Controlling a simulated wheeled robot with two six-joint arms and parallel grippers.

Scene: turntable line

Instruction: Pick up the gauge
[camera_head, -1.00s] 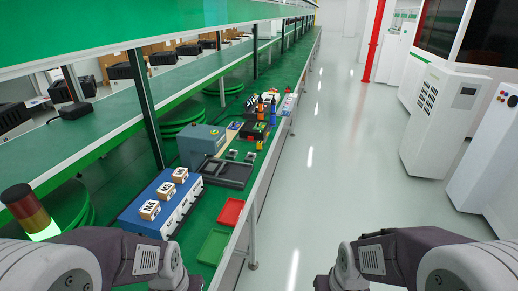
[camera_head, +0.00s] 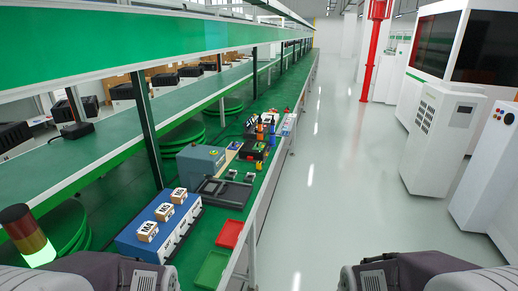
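I cannot make out for certain which thing is the gauge. A cluster of small tools and parts, among them an orange item (camera_head: 260,132) and a blue item (camera_head: 272,135), stands farther along the green bench (camera_head: 207,216); it is too small to tell apart. Nearer stand a grey-blue machine (camera_head: 198,164) and a dark flat fixture (camera_head: 223,193). Only upper parts of my two arms show at the bottom left and bottom right. Neither gripper is in view.
A red tray (camera_head: 229,234) and a green tray (camera_head: 212,268) lie near the bench edge. A signal light (camera_head: 27,234) stands left. The pale floor (camera_head: 330,190) to the right is clear up to white cabinets (camera_head: 433,145).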

